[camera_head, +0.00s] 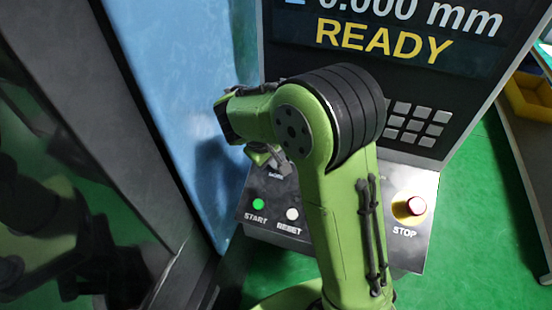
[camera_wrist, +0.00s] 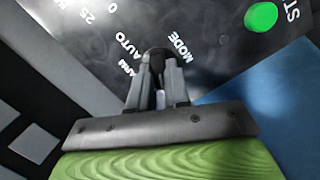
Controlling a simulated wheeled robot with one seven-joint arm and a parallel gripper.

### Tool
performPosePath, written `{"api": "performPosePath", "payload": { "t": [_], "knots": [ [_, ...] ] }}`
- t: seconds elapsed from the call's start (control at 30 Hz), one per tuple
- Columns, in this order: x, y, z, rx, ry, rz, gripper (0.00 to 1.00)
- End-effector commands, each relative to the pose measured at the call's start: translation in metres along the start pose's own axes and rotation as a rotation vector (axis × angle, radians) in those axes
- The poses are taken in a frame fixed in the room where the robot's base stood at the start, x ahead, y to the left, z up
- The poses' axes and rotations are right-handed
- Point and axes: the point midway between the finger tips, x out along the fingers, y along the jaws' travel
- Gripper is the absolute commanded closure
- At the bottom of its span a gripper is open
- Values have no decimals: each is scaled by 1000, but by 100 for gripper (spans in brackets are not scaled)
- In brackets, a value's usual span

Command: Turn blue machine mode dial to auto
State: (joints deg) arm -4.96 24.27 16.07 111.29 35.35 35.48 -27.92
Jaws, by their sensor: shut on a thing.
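The mode dial (camera_wrist: 156,54) is a small dark knob on the black control panel, in the wrist view. White lettering around it reads MODE and AUTO, with a partly covered label beside AUTO. My gripper (camera_wrist: 157,68) is shut on the dial, one finger on each side, which hides most of the knob and its pointer. I cannot tell which label it points to. In the head view my gripper (camera_head: 268,160) reaches down to the panel behind my arm, and the dial is hidden there.
A blue machine side (camera_head: 185,100) stands close at left.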

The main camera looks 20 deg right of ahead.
Motion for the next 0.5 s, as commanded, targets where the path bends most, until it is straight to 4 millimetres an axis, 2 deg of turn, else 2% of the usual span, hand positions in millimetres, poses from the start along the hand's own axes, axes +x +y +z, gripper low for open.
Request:
{"api": "performPosePath", "payload": {
  "t": [0.5],
  "knots": [
    [4, 2, 0, 447, 6, -77, 100]
  ]
}}
